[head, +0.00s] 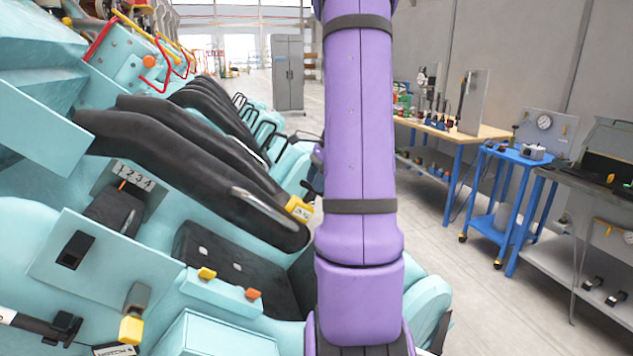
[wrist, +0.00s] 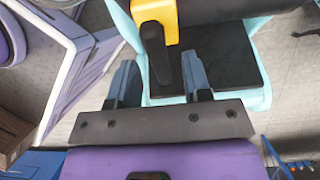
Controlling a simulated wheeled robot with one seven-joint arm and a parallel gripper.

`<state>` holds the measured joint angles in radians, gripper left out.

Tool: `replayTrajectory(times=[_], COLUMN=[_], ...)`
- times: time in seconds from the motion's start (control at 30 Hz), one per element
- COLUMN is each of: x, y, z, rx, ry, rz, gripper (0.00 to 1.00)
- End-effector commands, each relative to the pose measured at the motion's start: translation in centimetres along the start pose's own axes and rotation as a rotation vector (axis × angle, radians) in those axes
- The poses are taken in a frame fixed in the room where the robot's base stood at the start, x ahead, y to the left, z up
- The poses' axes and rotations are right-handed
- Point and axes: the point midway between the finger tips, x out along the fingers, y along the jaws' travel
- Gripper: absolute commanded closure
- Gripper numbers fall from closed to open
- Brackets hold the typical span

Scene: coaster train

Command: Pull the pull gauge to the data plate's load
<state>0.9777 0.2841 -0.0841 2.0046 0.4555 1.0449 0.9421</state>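A yellow block with small markings (head: 299,208), which looks like the pull gauge, sits at the end of a black lap bar (head: 225,185) in the head view. In the wrist view its yellow body (wrist: 156,14) has a dark handle (wrist: 159,55) that points toward my gripper (wrist: 160,75). My gripper is open, with one finger on each side of the handle and gaps visible. I cannot tell whether the handle is at fingertip depth. My purple arm hides the gripper in the head view. I cannot pick out the data plate for certain; a partly cut-off label (head: 113,350) shows at lower left.
Teal train seats and several black lap bars fill the left. A plate numbered 1 to 4 (head: 131,178) is on the seat side. A blue cart (head: 510,155), a workbench (head: 445,127) and a grey bench (head: 575,180) stand right. Floor between is clear.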

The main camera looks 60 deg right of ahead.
Motion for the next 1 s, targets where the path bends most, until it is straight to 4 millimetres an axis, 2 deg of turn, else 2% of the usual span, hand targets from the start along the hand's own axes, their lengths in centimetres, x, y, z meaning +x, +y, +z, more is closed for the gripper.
replayTrajectory(times=[0.17,0.27,0.7,0.83,1.0], x=[-0.2,-1.1,-8.7,-10.1,-10.8], y=[0.0,0.0,0.0,0.0,0.0], z=[0.0,0.0,0.0,0.0,0.0], rx=[0.0,-0.001,-0.002,-0.001,0.0], ry=[0.0,0.001,0.001,0.001,0.0], rz=[0.001,-0.001,-0.001,-0.001,0.001], gripper=[0.55,0.55,0.55,0.55,0.55])
